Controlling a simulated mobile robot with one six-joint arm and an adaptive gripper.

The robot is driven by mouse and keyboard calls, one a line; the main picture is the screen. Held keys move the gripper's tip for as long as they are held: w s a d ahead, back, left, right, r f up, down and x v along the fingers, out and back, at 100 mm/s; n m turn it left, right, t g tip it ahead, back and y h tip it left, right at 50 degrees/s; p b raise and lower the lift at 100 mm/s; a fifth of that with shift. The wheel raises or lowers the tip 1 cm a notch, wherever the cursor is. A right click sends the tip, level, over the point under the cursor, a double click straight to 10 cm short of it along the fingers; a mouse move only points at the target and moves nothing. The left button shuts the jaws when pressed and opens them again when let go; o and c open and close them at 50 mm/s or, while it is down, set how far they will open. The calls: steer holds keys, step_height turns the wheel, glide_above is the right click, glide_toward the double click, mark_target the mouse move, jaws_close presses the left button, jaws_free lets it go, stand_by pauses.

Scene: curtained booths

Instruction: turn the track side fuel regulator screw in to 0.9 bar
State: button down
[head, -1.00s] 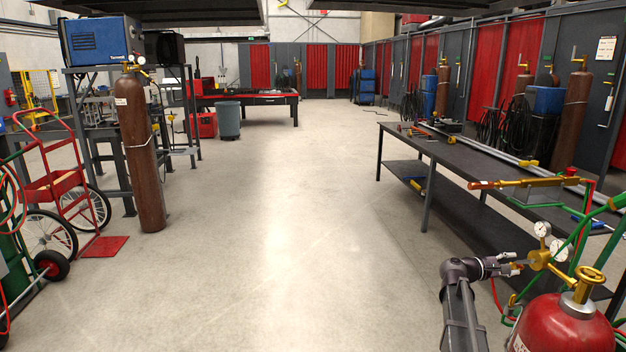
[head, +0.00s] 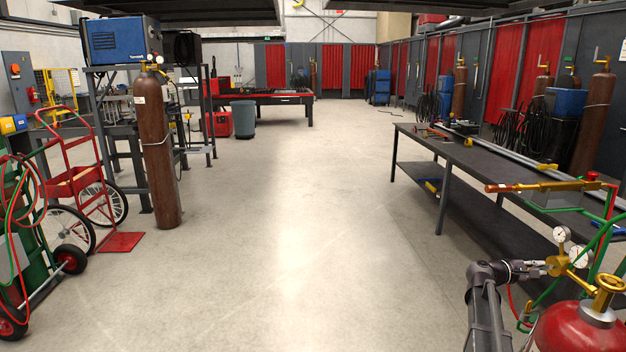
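A brass regulator (head: 568,265) with two round dial gauges, a smaller one (head: 561,234) and another (head: 581,257), is mounted by a red cylinder (head: 575,330) at the lower right of the head view. My gripper (head: 540,268) reaches in from the left, level with the regulator, with its fingertips at the regulator's left side. The adjusting screw is hidden or too small to make out among the fingers. I cannot tell whether the fingers grip it. The gauge needles are too small to read.
A brass valve handwheel (head: 609,288) tops the red cylinder. A brass torch (head: 540,187) and green and red hoses are close behind the regulator. A dark workbench (head: 480,165) stands beyond. The floor (head: 290,240) in the middle is clear. A hand cart (head: 85,190) stands left.

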stand_by(0.3)
steer(key=shift+m, duration=1.8)
steer(key=shift+m, duration=1.8)
steer(key=shift+m, duration=2.1)
